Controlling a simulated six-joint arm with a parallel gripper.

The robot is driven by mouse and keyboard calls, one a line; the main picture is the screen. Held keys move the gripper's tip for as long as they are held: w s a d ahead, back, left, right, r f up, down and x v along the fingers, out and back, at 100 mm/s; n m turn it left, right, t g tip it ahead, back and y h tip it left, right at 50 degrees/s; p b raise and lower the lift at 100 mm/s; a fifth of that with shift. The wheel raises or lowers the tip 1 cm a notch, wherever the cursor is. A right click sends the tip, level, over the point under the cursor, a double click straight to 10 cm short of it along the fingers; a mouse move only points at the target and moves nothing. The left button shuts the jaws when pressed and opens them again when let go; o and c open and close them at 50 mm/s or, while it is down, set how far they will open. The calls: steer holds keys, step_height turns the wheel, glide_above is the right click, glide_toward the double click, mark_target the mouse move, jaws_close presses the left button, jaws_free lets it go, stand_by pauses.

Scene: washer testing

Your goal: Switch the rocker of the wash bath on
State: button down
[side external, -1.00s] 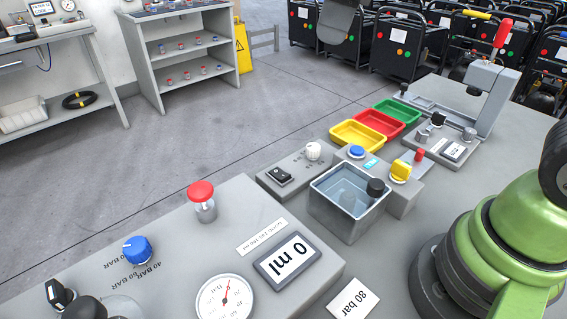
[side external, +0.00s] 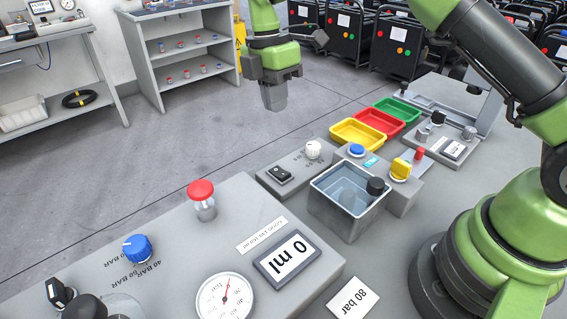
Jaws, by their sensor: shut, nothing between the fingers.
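The wash bath (side external: 326,208) is a grey open-topped tank with clear liquid in it, in the middle of the side external view. A black rocker (side external: 279,175) sits on the grey panel to the left of the bath, beside a white knob (side external: 313,149). Which way the rocker is tipped is too small to tell. My gripper (side external: 275,107) is shut and empty. It points down in the air, above and behind the rocker in the picture, clear of the panel.
Yellow (side external: 334,136), red and green trays stand behind the bath. A yellow knob (side external: 400,169) and blue button (side external: 356,150) are beside it. A red mushroom button (side external: 201,191) and a gauge (side external: 225,299) stand on the front panel. Open air surrounds my gripper.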

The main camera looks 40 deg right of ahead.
mark_target(281, 172)
steer(key=f, duration=0.4)
steer(key=s+f, duration=0.1)
steer(key=f, duration=0.4)
steer(key=s+f, duration=0.1)
steer(key=f, duration=0.3)
steer(key=shift+s+f, duration=0.1)
steer(key=shift+f, duration=0.3)
steer(key=shift+s+f, duration=0.1)
steer(key=shift+f, duration=0.15)
steer(key=shift+w+r, duration=0.3)
steer(key=shift+w, duration=0.5)
step_height(281, 172, up, 14)
steer(key=w, duration=0.2)
